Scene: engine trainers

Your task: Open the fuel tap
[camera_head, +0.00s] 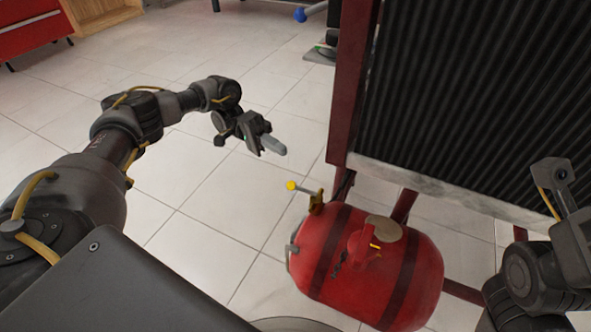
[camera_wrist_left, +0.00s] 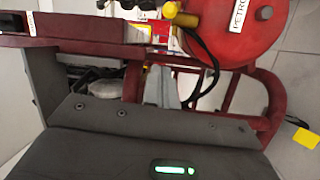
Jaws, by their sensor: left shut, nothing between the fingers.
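The red fuel tank (camera_head: 335,255) lies under the radiator, and its side with a "PETROL" label shows at the top of the left wrist view (camera_wrist_left: 225,35). A yellow tap (camera_head: 315,203) with a round yellow knob (camera_head: 291,186) sticks out at the tank's upper left; its yellow end shows in the left wrist view (camera_wrist_left: 170,10). My left gripper (camera_head: 274,146) is shut and empty, up and left of the tap in the head view and apart from it. In the left wrist view its grey fingers (camera_wrist_left: 162,86) point towards the red frame. My right gripper's fingers do not show.
The black ribbed radiator (camera_head: 475,100) and its red frame post (camera_head: 350,85) stand right of my left gripper. A black hose (camera_wrist_left: 207,50) runs down from the tap. Tiled floor (camera_head: 200,190) is clear on the left. A red cabinet (camera_head: 30,30) is far back.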

